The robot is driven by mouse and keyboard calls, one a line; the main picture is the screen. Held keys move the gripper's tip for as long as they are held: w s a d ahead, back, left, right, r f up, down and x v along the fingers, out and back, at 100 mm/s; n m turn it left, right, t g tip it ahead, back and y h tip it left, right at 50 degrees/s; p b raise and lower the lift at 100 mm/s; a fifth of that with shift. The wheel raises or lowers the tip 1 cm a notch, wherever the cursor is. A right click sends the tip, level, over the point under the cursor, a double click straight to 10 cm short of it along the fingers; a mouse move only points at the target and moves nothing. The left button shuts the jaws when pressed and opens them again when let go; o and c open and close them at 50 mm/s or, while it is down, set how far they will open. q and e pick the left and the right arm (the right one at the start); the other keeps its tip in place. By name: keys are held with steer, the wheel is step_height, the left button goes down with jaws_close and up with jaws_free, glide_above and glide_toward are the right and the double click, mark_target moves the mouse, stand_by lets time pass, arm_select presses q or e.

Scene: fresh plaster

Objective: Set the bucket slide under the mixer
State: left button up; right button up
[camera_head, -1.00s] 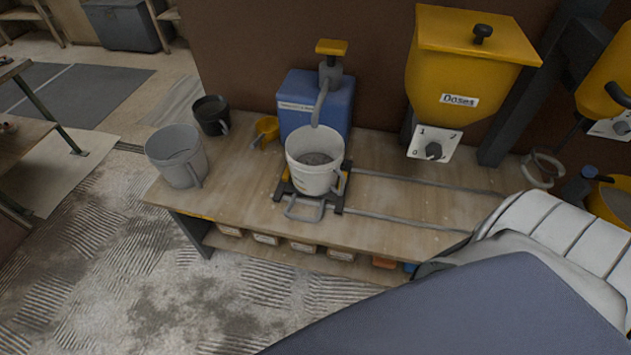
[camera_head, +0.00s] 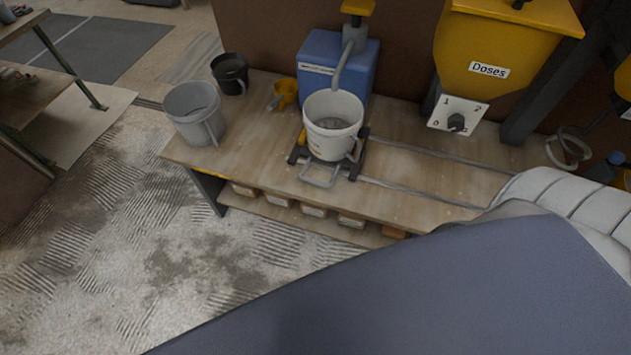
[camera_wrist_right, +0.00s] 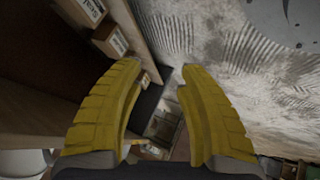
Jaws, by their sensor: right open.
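In the head view the bucket slide (camera_head: 317,174) is a dark frame with a grey front handle, resting on two metal rails on the wooden bench. A white bucket (camera_head: 333,124) with grey contents stands on it, below the spout of a blue pump box (camera_head: 322,71). The mixer cannot be made out for sure. In the right wrist view my right gripper (camera_wrist_right: 161,76) has two yellow fingers spread apart with nothing between them. It points down past the bench's edge towards the floor, away from the slide. My left gripper is not in view.
A yellow doses hopper (camera_head: 502,49) with a dial hangs right of the bucket. Rails (camera_head: 430,166) run right from the slide along a clear stretch of bench. My arm covers the lower right.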

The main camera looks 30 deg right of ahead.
steer(key=w+d+r+n+t, duration=0.1)
steer(key=w+r+n+t, duration=0.15)
steer(key=w+r, duration=0.4)
steer(key=w+d+r+n+t, duration=0.2)
steer(key=w+r+t, duration=0.15)
steer(key=r, duration=0.65)
steer(key=n+t, duration=0.2)
steer(key=n, duration=0.3)
glide_toward(316, 182)
steer(key=w, duration=0.3)
steer(key=w+f, duration=0.1)
steer(key=w, duration=0.3)
steer(key=w+f, duration=0.1)
steer(key=w, duration=0.2)
steer(key=shift+w+f, duration=0.25)
jaws_close()
